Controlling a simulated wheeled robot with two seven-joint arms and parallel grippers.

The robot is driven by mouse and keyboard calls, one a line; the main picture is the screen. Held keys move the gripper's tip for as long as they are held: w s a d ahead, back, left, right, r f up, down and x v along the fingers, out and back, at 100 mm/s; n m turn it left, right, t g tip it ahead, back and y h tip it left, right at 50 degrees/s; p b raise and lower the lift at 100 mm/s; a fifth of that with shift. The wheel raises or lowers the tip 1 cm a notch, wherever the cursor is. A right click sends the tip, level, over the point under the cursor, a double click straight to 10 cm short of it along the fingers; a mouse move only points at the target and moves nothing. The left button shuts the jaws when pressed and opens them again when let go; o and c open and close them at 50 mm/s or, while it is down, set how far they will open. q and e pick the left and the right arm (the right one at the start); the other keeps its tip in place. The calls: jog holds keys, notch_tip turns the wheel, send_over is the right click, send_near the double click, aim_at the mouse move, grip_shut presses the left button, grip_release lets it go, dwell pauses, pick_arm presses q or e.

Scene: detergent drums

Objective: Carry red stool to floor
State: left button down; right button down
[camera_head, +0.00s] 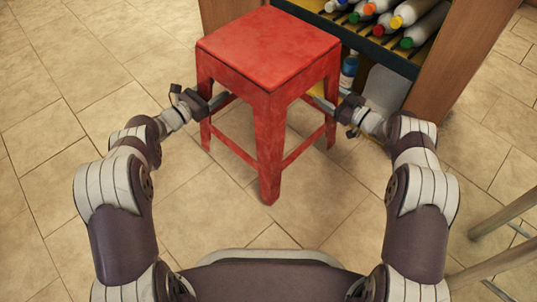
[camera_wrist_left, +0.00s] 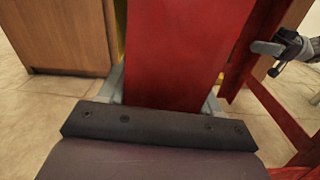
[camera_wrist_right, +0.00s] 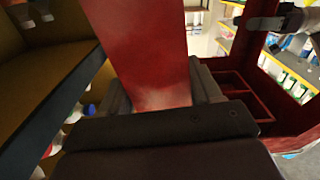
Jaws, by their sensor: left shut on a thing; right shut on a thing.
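The red stool (camera_head: 268,55) is upright in front of me in the head view, its square seat on top and its legs pointing down. My left gripper (camera_head: 212,104) is shut on a left leg of the stool. In the left wrist view a broad red leg (camera_wrist_left: 185,50) lies between its fingers. My right gripper (camera_head: 326,106) is shut on a right leg. In the right wrist view a red leg (camera_wrist_right: 140,50) fills the space between its fingers. I cannot tell whether the feet touch the floor (camera_head: 70,120).
A wooden shelf unit (camera_head: 465,60) with several bottles (camera_head: 410,12) stands right behind the stool, close to my right gripper. Metal legs (camera_head: 495,240) of another item stand at the lower right. Tiled floor is open at the left and between my arms.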

pick_arm(q)
jog(key=shift+d, duration=0.2)
pick_arm(e)
jog(key=shift+a, duration=0.25)
